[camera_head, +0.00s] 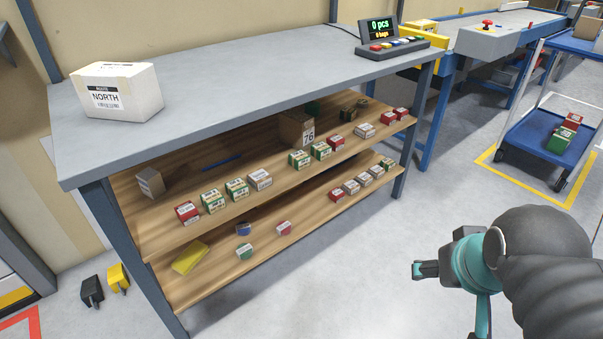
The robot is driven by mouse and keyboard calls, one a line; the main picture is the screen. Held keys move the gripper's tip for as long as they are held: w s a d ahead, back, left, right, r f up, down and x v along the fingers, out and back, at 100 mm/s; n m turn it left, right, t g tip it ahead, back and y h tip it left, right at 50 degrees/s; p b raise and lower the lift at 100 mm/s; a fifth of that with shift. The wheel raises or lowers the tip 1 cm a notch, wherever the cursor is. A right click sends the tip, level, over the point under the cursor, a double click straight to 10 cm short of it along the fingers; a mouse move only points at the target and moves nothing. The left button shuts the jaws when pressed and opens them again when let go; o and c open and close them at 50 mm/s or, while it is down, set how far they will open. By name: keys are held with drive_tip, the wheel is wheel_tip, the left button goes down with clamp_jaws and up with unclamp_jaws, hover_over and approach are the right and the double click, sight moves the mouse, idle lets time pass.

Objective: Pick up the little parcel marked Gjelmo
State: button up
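Several small parcels sit on the two wooden shelves under the grey workbench. On the upper shelf are a red parcel (187,213), green-and-white ones (213,201) and a light grey-brown one (260,179) toward the left, with more to the right. On the lower shelf are a red-and-white parcel (284,227), a green-and-white one (245,250) and a row at the right. Their labels are too small to read, so I cannot tell which is marked Gjelmo. My gripper (418,270) is above the floor, right of the shelves and apart from them; its finger opening is unclear.
A white box labelled NORTH (117,90) stands on the bench top (250,75), with a display unit (385,40) at its far right. A brown box (296,129) stands on the upper shelf. A blue cart (530,133) stands right. Floor before the shelves is clear.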

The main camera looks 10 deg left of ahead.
drive_tip(key=w+n+t+h+b, duration=0.1)
drive_tip(key=w+n+t+b, duration=0.25)
drive_tip(key=w+n, duration=0.95)
drive_tip(key=n+y+b, duration=0.9)
drive_tip(key=n+y, duration=0.3)
drive_tip(key=n, duration=2)
hover_over(261, 176)
drive_tip(key=s+d, duration=0.7)
drive_tip(key=d, duration=0.2)
wheel_tip(261, 176, down, 14)
drive_tip(key=shift+n+g, duration=0.3)
drive_tip(key=shift+g, duration=0.05)
drive_tip(key=x, duration=0.7)
drive_tip(key=shift+w+a, duration=0.15)
drive_tip(key=shift+a, duration=0.1)
drive_tip(key=shift+f+x, duration=0.2)
drive_tip(key=shift+x, duration=1.25)
drive_tip(key=shift+f+x, duration=0.15)
drive_tip(key=shift+x, duration=1.3)
drive_tip(key=c, duration=1)
